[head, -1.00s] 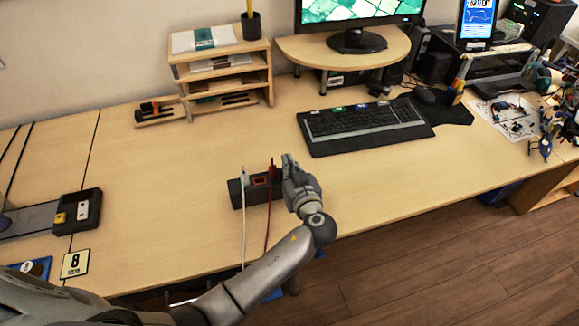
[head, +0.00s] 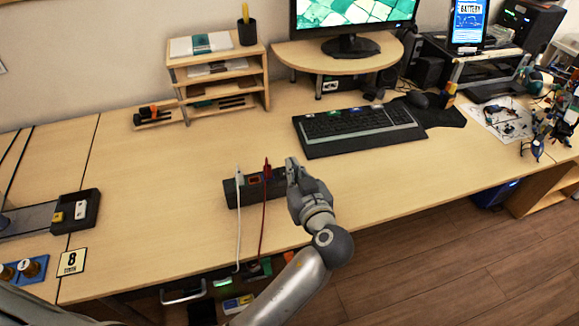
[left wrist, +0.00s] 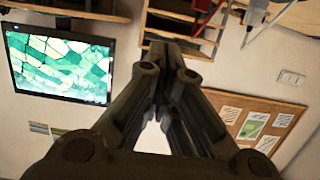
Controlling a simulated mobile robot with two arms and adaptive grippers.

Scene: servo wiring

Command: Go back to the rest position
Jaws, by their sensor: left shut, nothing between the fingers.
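My left gripper (head: 293,168) is shut and empty. In the head view it is raised in front of the right end of a black power strip (head: 232,196), hiding that end. I cannot tell whether it touches the strip. A white cable (head: 239,215) and a red cable (head: 264,215) run from plugs on the strip over the table's front edge. My right gripper is not in view.
A keyboard (head: 358,127) and a monitor stand (head: 390,52) are behind the gripper. A wooden shelf organizer (head: 222,91) stands at the back. A black switch box (head: 76,210) lies at the left. The table's left middle is clear. The monitor (left wrist: 62,65) shows in the left wrist view.

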